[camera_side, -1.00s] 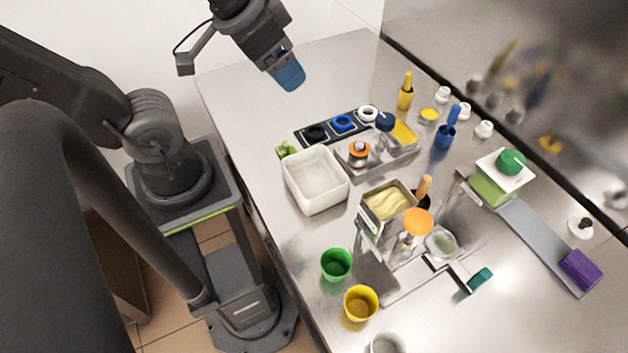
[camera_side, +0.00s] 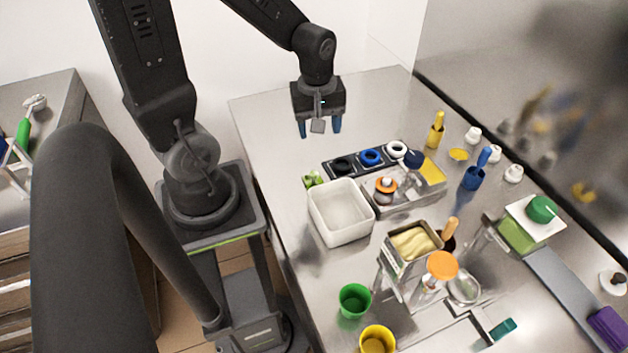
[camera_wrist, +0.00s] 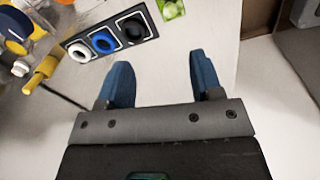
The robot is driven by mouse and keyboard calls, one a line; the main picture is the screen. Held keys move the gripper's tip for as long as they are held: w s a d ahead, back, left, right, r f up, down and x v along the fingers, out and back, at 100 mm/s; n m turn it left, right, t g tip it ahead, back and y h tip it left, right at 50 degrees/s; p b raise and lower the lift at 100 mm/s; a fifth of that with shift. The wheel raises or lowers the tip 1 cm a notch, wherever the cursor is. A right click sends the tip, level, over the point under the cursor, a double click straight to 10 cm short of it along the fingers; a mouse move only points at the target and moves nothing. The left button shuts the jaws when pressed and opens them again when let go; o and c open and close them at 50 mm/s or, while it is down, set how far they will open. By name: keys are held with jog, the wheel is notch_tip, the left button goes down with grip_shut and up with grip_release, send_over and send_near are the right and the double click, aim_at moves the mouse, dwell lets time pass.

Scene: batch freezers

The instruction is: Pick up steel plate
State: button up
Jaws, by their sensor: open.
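My gripper (camera_side: 320,128) hangs above the far left part of the steel table, pointing down. Its two blue fingers are apart with nothing between them; they also show in the wrist view (camera_wrist: 160,65). I cannot single out a steel plate with certainty. A shallow steel tray (camera_side: 408,206) lies mid-table, to the right of and nearer the camera than my gripper. It holds an orange-topped item (camera_side: 386,187) and a yellow block (camera_side: 432,171). Most of its surface is covered. My gripper touches nothing.
A dark strip with black, blue and white rings (camera_side: 370,158) lies just below my gripper in the picture. A white bin (camera_side: 341,211), a steel container of cream (camera_side: 414,241), green (camera_side: 355,300) and yellow (camera_side: 377,340) cups stand nearer. The far left tabletop is clear.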

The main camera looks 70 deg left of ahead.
aim_at(314, 173)
jog(key=f, duration=0.5)
jog(key=f+n, duration=0.1)
jog(key=f, duration=0.4)
jog(key=a+f+n, duration=0.1)
jog(key=f, duration=0.5)
jog(key=shift+s+a+g, duration=0.1)
jog(key=shift+s+g, duration=0.2)
jog(key=shift+c, duration=0.4)
jog(key=c, duration=0.7)
jog(key=shift+o, duration=0.2)
jog(key=shift+r, duration=0.1)
